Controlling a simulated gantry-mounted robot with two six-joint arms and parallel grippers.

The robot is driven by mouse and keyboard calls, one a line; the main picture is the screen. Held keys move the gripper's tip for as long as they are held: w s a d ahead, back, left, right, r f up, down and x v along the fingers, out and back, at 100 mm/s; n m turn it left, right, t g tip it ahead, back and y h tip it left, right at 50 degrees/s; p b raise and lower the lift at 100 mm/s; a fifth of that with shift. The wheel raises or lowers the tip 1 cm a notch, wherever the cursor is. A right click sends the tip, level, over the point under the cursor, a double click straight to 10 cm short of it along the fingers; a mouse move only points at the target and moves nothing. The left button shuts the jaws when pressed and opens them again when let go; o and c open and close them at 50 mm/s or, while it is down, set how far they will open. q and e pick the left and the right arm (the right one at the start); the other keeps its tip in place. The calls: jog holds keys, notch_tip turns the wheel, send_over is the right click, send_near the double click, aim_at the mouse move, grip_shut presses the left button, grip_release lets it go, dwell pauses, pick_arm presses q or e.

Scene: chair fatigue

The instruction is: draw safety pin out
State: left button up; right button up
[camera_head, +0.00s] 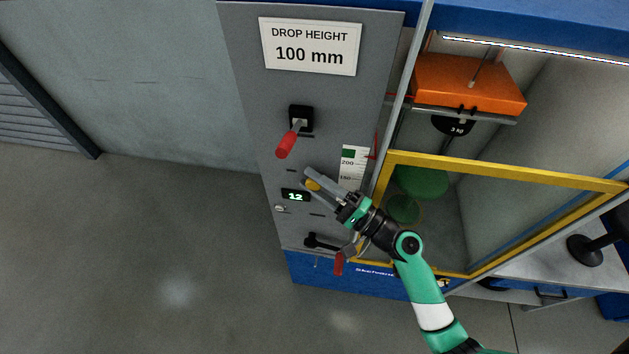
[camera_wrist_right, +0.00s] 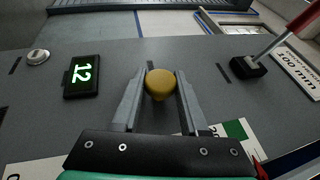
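A round yellow knob (camera_head: 313,184), which looks like the head of the safety pin, is on the grey front panel (camera_head: 250,75) just above the green "12" display. It also shows in the right wrist view (camera_wrist_right: 160,84). My right gripper (camera_head: 311,180) is at the panel with one finger on each side of the knob. In the right wrist view my right gripper's fingers (camera_wrist_right: 162,88) flank the knob closely. I cannot tell whether they touch it. The pin's shaft is hidden behind the knob. My left gripper is not in view.
A red-handled lever (camera_head: 287,145) sticks out above the knob, and another red handle (camera_head: 339,263) hangs below my right wrist. A "12" display (camera_head: 295,195) and a white scale (camera_head: 352,164) are close by. A yellow frame (camera_head: 500,170) stands right of the panel, below an orange block (camera_head: 468,82).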

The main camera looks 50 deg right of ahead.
grip_shut()
dwell(1.0)
